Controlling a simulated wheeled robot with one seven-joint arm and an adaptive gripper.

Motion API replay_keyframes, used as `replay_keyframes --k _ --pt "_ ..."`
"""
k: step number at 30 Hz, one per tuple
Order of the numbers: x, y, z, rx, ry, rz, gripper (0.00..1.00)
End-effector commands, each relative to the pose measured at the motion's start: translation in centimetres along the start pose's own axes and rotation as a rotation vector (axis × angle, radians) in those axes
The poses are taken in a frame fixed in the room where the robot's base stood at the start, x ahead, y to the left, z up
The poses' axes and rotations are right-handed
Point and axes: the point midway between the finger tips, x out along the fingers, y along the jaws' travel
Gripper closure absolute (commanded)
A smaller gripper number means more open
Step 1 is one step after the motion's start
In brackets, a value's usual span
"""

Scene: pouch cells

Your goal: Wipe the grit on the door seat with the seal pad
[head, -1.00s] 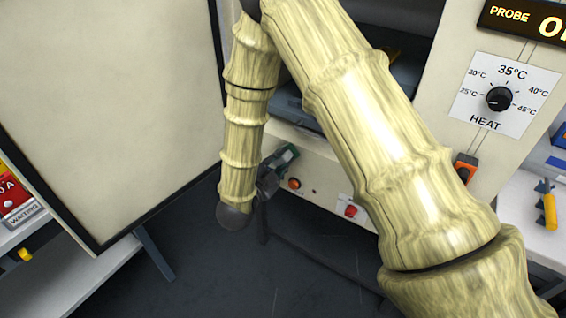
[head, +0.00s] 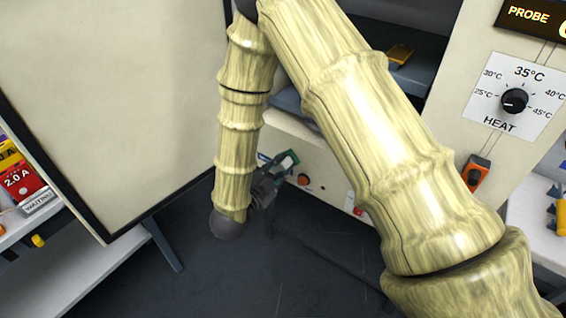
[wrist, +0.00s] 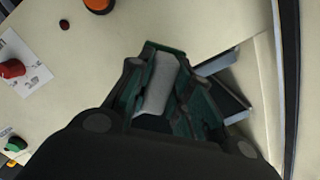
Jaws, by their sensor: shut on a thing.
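My gripper (head: 271,181) is low in front of the cabinet's cream front panel (head: 330,185), left of an orange button. It is shut on a green block with a pale grey-white face, which looks like the seal pad (head: 288,160). The pad also shows between the fingers in the wrist view (wrist: 160,82), its pale face turned away from the camera's base. The open cabinet door (head: 120,90) is the large cream panel with a dark edge at the left. I cannot make out the grit, and my arm hides much of the opening and its seat.
A heat knob (head: 515,100) and an orange-and-black switch (head: 475,172) are on the cabinet's right side. A red button (head: 358,210) sits low on the front. Shelves with a red item (head: 24,184) stand at the left. The dark floor below is clear.

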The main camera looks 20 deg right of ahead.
Motion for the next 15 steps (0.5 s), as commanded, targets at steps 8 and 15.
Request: replay_keyframes --k 8,15 --pt "-0.85 -0.02 0.08 0.0 0.0 -0.001 0.98" --pt "-1.04 -0.03 0.1 0.0 0.0 -0.001 0.98"
